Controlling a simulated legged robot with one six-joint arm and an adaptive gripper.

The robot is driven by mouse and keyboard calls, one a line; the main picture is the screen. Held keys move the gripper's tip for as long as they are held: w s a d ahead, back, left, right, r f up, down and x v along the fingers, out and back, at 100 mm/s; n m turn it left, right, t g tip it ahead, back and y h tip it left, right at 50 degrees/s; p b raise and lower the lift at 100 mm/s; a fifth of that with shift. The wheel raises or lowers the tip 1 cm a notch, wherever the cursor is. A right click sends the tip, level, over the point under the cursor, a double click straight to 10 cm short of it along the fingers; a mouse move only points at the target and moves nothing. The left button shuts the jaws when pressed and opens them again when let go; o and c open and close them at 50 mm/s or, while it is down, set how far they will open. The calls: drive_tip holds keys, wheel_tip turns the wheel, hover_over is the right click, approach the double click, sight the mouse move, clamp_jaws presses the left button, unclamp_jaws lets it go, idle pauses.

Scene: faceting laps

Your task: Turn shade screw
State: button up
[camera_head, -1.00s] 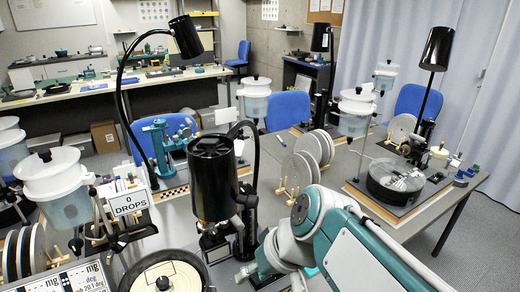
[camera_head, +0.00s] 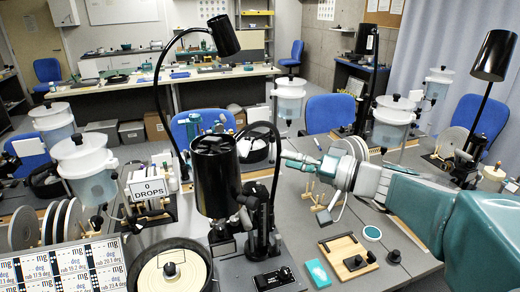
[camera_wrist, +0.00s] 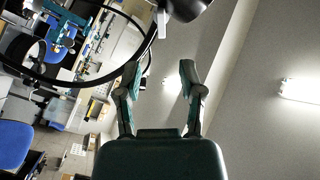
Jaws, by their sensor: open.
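The black lamp shade (camera_head: 217,178) hangs in front of me on a black gooseneck (camera_head: 277,165). A small dark knob (camera_head: 234,220) shows at the shade's lower right; I cannot tell for sure that it is the shade screw. My gripper (camera_head: 287,160) is to the right of the shade, apart from it, pointing left. In the wrist view my gripper (camera_wrist: 159,75) has its two fingers spread, with nothing between them. A dark rounded part (camera_wrist: 188,7), perhaps the shade, and a pale small piece (camera_wrist: 162,22) show beyond the fingertips at the top.
A second lamp's gooseneck (camera_head: 185,40) arches at the left.

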sight(249, 150)
drive_tip(key=x, duration=0.7)
drive_tip(key=shift+s+a, duration=0.15)
drive_tip(key=shift+a, duration=0.1)
drive_tip(key=shift+x, duration=1.1)
drive_tip(key=shift+a, duration=0.1)
clamp_jaws()
drive_tip(key=shift+d, duration=0.25)
